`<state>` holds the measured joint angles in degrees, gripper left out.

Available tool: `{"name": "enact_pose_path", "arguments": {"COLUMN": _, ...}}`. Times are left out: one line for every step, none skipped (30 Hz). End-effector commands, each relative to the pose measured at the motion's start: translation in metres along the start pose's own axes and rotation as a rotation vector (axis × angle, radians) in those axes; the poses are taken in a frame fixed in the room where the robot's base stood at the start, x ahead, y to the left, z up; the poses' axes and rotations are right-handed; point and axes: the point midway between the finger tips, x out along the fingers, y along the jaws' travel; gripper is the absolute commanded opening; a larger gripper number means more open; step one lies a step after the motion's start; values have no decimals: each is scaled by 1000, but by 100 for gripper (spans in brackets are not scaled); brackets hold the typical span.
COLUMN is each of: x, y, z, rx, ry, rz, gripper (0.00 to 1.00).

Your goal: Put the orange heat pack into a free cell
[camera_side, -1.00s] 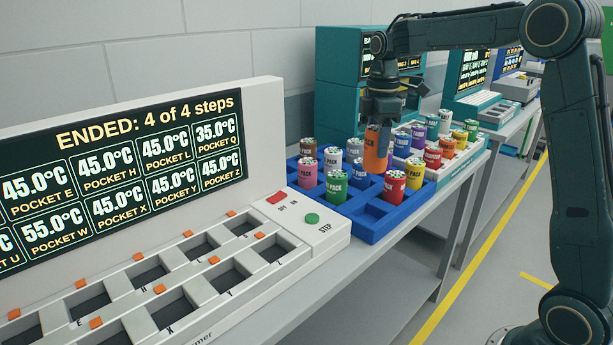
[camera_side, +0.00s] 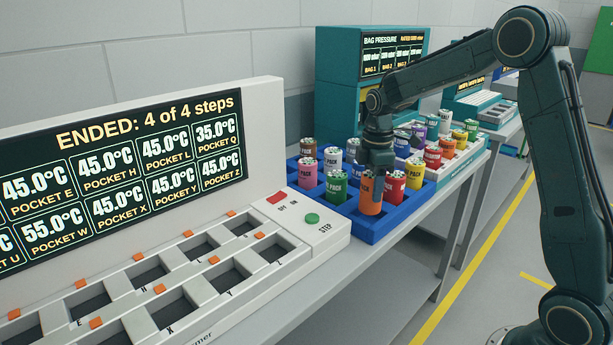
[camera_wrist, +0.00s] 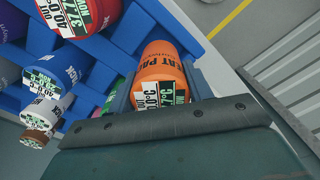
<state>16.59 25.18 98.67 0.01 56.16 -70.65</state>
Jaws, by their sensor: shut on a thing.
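The orange heat pack (camera_side: 371,197) is upright at the front row of the blue tray (camera_side: 368,229), between the green pack (camera_side: 336,188) and a red pack (camera_side: 393,189) but nearer the front edge. My gripper (camera_side: 372,176) is shut on its upper part from above. In the wrist view the orange pack (camera_wrist: 160,76) sits between the fingers, its label partly readable. Its lower end seems to be down at a front cell; I cannot tell if it touches the floor. Empty front cells show on either side of it.
Other packs stand close behind: pink (camera_side: 307,173), white (camera_side: 330,159), brown (camera_side: 308,147), yellow (camera_side: 414,173). A white pocket panel (camera_side: 215,265) with several empty pockets lies to the left. A teal bag-pressure machine (camera_side: 335,85) stands behind the tray.

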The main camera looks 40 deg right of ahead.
Motion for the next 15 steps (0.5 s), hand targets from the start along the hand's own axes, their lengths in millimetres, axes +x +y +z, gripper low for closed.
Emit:
{"name": "enact_pose_path", "arguments": {"x": 5, "y": 0, "z": 0, "rx": 0, "ry": 0, "rz": -1, "gripper": 20}}
{"name": "enact_pose_path", "arguments": {"x": 8, "y": 0, "z": 0, "rx": 0, "ry": 0, "rz": -1, "gripper": 20}}
{"name": "enact_pose_path", "arguments": {"x": 13, "y": 0, "z": 0, "rx": 0, "ry": -1, "rz": -2, "gripper": 20}}
{"name": "enact_pose_path", "arguments": {"x": 17, "y": 0, "z": 0, "rx": 0, "ry": -1, "rz": -2, "gripper": 20}}
{"name": "enact_pose_path", "arguments": {"x": 20, "y": 0, "z": 0, "rx": 0, "ry": -1, "rz": -2, "gripper": 20}}
{"name": "enact_pose_path", "arguments": {"x": 25, "y": 0, "z": 0, "rx": 0, "ry": -1, "rz": -3, "gripper": 20}}
{"name": "enact_pose_path", "arguments": {"x": 28, "y": 0, "z": 0, "rx": 0, "ry": -1, "rz": -2, "gripper": 20}}
{"name": "enact_pose_path", "arguments": {"x": 31, "y": 0, "z": 0, "rx": 0, "ry": 0, "rz": -1, "gripper": 20}}
{"name": "enact_pose_path", "arguments": {"x": 34, "y": 0, "z": 0, "rx": 0, "ry": 0, "rz": -1, "gripper": 20}}
{"name": "enact_pose_path", "arguments": {"x": 35, "y": 0, "z": 0, "rx": 0, "ry": 0, "rz": 0, "gripper": 20}}
{"name": "enact_pose_path", "arguments": {"x": 36, "y": 0, "z": 0, "rx": 0, "ry": 0, "rz": 0, "gripper": 20}}
{"name": "enact_pose_path", "arguments": {"x": 37, "y": 0, "z": 0, "rx": 0, "ry": 0, "rz": 1, "gripper": 20}}
{"name": "enact_pose_path", "arguments": {"x": 37, "y": 0, "z": 0, "rx": 0, "ry": 0, "rz": 1, "gripper": 20}}
{"name": "enact_pose_path", "arguments": {"x": 37, "y": 0, "z": 0, "rx": 0, "ry": 1, "rz": 2, "gripper": 20}}
{"name": "enact_pose_path", "arguments": {"x": 37, "y": 0, "z": 0, "rx": 0, "ry": 1, "rz": 2, "gripper": 20}}
